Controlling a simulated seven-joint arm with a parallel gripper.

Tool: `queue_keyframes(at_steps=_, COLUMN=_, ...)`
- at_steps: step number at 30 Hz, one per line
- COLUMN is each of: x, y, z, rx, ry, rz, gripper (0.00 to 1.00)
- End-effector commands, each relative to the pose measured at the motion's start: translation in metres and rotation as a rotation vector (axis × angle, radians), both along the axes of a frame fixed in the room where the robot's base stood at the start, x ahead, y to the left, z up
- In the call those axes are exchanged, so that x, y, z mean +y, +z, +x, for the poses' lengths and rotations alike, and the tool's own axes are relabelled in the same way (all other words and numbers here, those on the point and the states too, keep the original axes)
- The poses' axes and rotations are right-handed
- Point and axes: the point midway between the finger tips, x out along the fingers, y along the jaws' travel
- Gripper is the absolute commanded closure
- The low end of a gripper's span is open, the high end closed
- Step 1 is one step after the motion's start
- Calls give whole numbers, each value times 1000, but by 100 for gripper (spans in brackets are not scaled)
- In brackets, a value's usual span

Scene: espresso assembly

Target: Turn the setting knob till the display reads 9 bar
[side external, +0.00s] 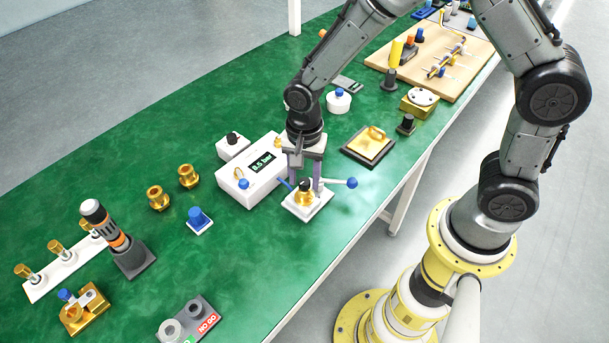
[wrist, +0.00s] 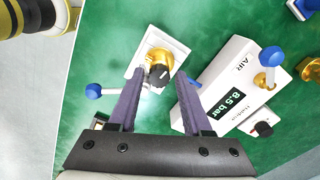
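The setting knob (side external: 305,185) is black with a white mark. It sits on a brass regulator body (side external: 304,198) on a white square base, and it also shows in the wrist view (wrist: 159,75). My gripper (side external: 305,179) points down over the regulator with its fingers apart. In the wrist view my gripper's fingertips (wrist: 159,72) are on either side of the knob, with a visible gap; no contact is clear. The display (side external: 262,162) on the white AIR box reads 8.5 bar, and also in the wrist view (wrist: 217,104).
A blue-ended white handle (side external: 345,183) sticks out right of the regulator. The white AIR box (side external: 243,190) stands close on the left. A brass piece on a dark square plate (side external: 369,145) lies to the right. Open green table lies in front, towards the near edge.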

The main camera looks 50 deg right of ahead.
Motion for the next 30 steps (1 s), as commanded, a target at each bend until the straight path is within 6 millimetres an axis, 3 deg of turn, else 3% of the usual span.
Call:
queue_keyframes(at_steps=2, x=0, y=0, z=0, rx=0, ry=1, rz=0, gripper=36)
queue_keyframes(at_steps=14, x=0, y=6, z=0, rx=0, ry=1, rz=-1, gripper=36)
queue_keyframes(at_steps=30, x=0, y=110, z=0, rx=-3, ry=1, rz=0, gripper=36)
